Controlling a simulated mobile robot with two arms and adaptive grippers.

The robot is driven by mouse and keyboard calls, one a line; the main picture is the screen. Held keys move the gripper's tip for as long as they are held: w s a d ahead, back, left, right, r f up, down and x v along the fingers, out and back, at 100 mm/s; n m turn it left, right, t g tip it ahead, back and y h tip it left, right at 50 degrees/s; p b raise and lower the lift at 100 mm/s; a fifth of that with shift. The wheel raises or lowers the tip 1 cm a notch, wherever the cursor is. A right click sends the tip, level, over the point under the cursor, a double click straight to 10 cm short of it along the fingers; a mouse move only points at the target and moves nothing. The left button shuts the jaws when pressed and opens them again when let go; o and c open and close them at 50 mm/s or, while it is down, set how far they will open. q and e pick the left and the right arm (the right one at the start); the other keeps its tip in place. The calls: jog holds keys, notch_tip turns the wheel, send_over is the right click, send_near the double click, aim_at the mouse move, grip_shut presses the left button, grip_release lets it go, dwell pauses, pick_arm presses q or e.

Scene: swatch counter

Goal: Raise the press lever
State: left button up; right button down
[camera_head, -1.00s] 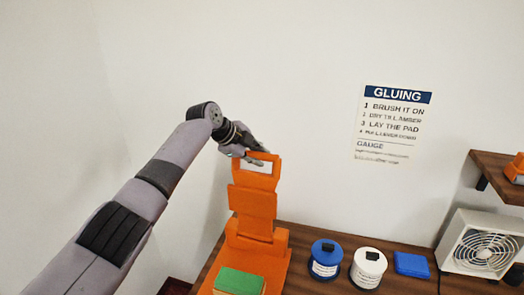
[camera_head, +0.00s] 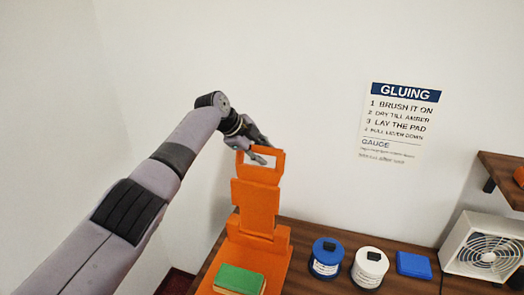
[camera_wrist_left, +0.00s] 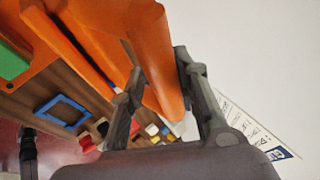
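The orange press (camera_head: 262,262) stands on the counter. Its press lever (camera_head: 256,196) is upright, with a rectangular loop handle at the top. My left gripper (camera_head: 262,152) is at the top bar of this handle, and one finger shows against the loop's opening. In the left wrist view the orange handle bar (camera_wrist_left: 158,62) lies between the two fingers of my left gripper (camera_wrist_left: 158,66), with a finger close against each side. A green block (camera_head: 240,280) lies on the press base in front of the lever. My right gripper is not in view.
A blue-lidded tub (camera_head: 327,256), a white-lidded tub (camera_head: 369,266) and a blue box (camera_head: 413,265) stand right of the press. A white fan (camera_head: 484,248) and a wall shelf (camera_head: 505,173) are farther right. The wall behind carries a gluing sign (camera_head: 398,122).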

pick_arm(q)
jog(key=shift+o, duration=1.1)
jog(key=shift+w, duration=0.1)
jog(key=shift+r, duration=0.25)
jog(key=v, duration=1.2)
